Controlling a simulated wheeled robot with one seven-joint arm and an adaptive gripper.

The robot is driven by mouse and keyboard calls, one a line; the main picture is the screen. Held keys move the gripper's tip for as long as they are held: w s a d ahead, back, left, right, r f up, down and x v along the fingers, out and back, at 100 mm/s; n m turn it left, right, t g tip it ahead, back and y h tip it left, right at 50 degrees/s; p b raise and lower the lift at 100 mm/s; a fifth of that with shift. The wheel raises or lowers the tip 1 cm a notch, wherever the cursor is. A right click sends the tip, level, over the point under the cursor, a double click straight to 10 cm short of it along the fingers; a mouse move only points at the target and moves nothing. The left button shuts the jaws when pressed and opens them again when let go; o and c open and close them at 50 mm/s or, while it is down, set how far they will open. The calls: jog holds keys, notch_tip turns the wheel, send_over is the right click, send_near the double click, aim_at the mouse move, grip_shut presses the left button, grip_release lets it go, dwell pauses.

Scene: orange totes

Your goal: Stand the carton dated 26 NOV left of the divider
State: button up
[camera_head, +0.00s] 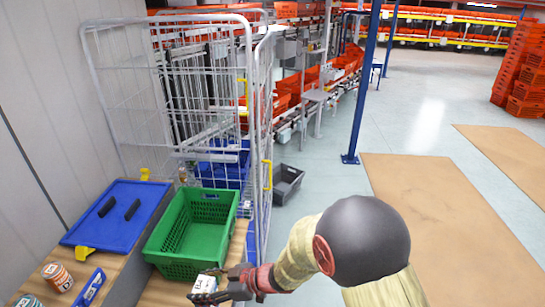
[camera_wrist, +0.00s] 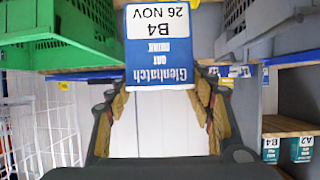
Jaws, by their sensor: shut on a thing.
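The carton dated 26 NOV (camera_wrist: 158,45) is blue and white, marked B4 and Glenhatch oat drink. Its lettering is upside down in the wrist view. My gripper (camera_wrist: 162,95) has its fingers on either side of the carton's near end and is shut on it. In the head view my gripper (camera_head: 222,284) holds the carton (camera_head: 204,285) in front of the green crate, over or near the wooden shelf edge. A blue piece with a pale label (camera_head: 90,286) stands on the shelf at lower left; I cannot tell whether it is the divider.
Two cans, one orange-labelled (camera_head: 57,277), stand at lower left. A green crate (camera_head: 160,262) and a blue panel with black bars (camera_head: 118,215) lie behind. A wire cage (camera_head: 120,100) rises beyond. Cartons marked B4 (camera_wrist: 271,150) and A2 (camera_wrist: 303,149) show in the wrist view.

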jog(key=shift+w+d+r+m+t, duration=0.1)
jog(key=shift+w+d+m+t, duration=0.1)
jog(key=shift+w+m+t, duration=0.15)
jog(key=w+d+f+m+t+h+b, duration=0.2)
jog(key=w+d+f+m+t, duration=0.2)
jog(key=d, duration=0.4)
jog(key=w+d+f+m+t+h+b, duration=0.1)
jog(key=w+d+f+m+t+h, duration=0.25)
jog(key=d, duration=0.45)
jog(key=s+d+f+m+t+h+b, duration=0.1)
jog(key=d+f+m+h+b, duration=0.2)
jog(key=d, duration=0.8)
jog(key=s+d+f+m+t+h+b, duration=0.1)
jog(key=d+f+m+h+b, duration=0.3)
jog(key=d+f, duration=0.4)
jog(key=d+m, duration=0.1)
jog(key=d, duration=0.3)
jog(key=shift+s+d+t, duration=0.15)
jog(key=shift+d+t, duration=0.1)
jog(key=shift+t, duration=0.05)
jog(key=shift+d, duration=0.1)
